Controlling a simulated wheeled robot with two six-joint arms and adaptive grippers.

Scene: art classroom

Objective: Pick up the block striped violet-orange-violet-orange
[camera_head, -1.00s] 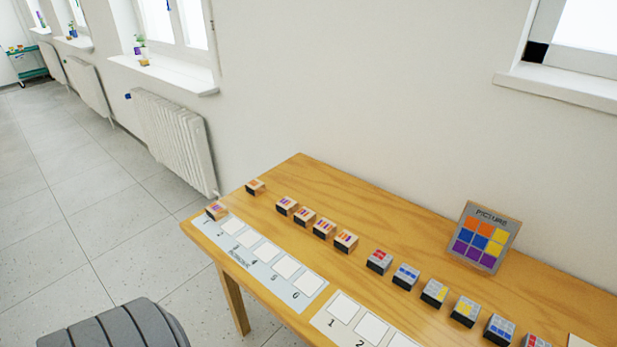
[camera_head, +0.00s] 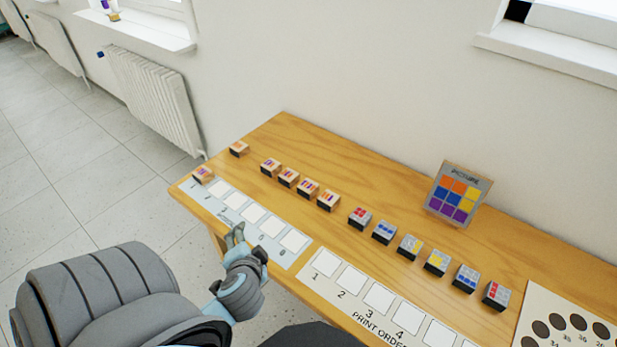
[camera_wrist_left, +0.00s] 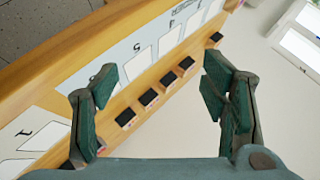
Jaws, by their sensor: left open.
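A row of small wooden blocks with orange and violet markings lies on the table: a first block (camera_head: 270,167), a second (camera_head: 288,177), a third (camera_head: 308,188) and a fourth (camera_head: 328,200). Their stripe orders are too small to tell surely. Two more stand apart, a block at the back (camera_head: 238,149) and a block on the strip's far-left end (camera_head: 203,174). My left gripper (camera_head: 237,236) is open and empty at the table's front edge, in front of the row. In the left wrist view its fingers (camera_wrist_left: 158,100) are spread, with dark-sided blocks (camera_wrist_left: 148,98) between and beyond them.
A white numbered strip (camera_head: 211,197) lies along the front edge of the wooden table (camera_head: 290,136); a print-order strip (camera_head: 318,291) lies to its right. Red, blue and yellow marked blocks (camera_head: 410,247) continue the row. A picture card (camera_head: 457,170) stands behind. The wall borders the back.

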